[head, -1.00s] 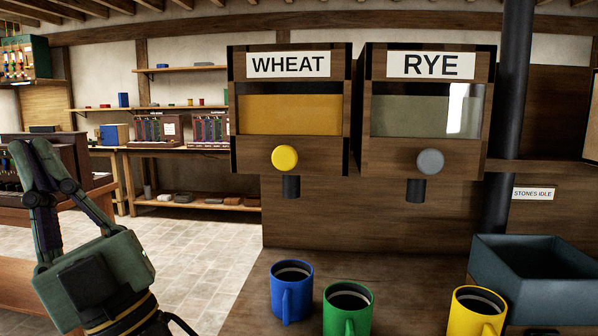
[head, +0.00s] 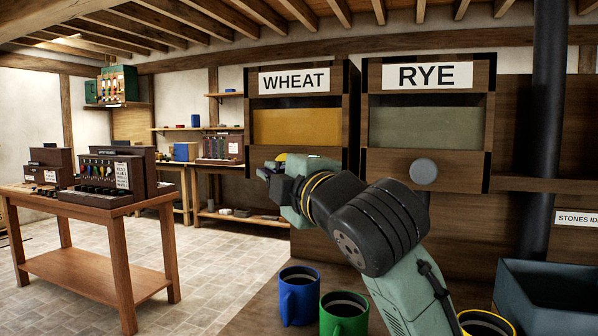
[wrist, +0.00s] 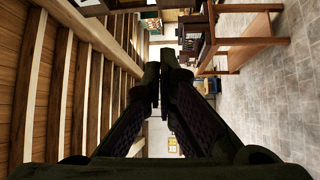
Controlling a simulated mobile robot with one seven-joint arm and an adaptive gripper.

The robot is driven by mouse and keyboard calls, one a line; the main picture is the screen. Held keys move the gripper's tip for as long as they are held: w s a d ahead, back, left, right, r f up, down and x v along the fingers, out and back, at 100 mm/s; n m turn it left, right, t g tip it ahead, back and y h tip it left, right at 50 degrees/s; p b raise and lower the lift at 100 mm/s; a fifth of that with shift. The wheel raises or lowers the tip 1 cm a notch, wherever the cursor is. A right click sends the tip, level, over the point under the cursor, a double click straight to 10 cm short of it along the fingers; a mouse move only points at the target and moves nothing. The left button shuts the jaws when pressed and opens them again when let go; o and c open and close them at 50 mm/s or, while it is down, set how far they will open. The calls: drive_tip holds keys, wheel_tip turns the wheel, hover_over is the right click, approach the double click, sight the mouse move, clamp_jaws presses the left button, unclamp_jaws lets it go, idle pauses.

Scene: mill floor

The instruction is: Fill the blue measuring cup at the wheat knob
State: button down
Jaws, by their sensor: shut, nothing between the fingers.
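The wheat hopper (head: 297,128) hangs on the wall with a golden window under its WHEAT sign (head: 293,79). Its yellow knob (head: 281,157) is mostly hidden behind my gripper, and its spout is hidden too. The blue measuring cup (head: 299,300) stands upright on the counter below the wheat hopper, left of the green cup; I cannot tell what is inside it. My gripper (head: 265,172) is in front of the hopper's lower left, above the cup, fingers pointing left. It is shut and empty. In the wrist view its fingertips (wrist: 164,72) meet, aimed at the room.
The rye hopper (head: 425,127) with its grey knob (head: 424,171) is to the right. A green cup (head: 344,318), a yellow cup (head: 486,322) and a dark bin (head: 548,290) stand on the counter. A wooden table (head: 95,203) with dark boxes is at left, with open tiled floor between.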

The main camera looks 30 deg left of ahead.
drive_tip(key=d, duration=0.1)
drive_tip(key=w+d+h, duration=0.1)
drive_tip(key=shift+w+d+f, duration=0.15)
drive_tip(key=shift+d+f, duration=0.2)
drive_tip(key=shift+f, duration=0.05)
drive_tip(key=w+p+x, duration=0.1)
drive_tip(key=p+x, duration=0.1)
drive_tip(key=x, duration=0.4)
drive_tip(key=w+d+p+x, duration=0.1)
drive_tip(key=p+x, duration=0.1)
drive_tip(key=x, duration=0.4)
drive_tip(key=shift+w, duration=0.6)
drive_tip(key=w, duration=0.2)
drive_tip(key=w+p, duration=0.1)
drive_tip(key=shift+w+a+f+t+h, duration=0.1)
drive_tip(key=shift+w+a+t+h, duration=0.2)
drive_tip(key=shift+a, duration=0.1)
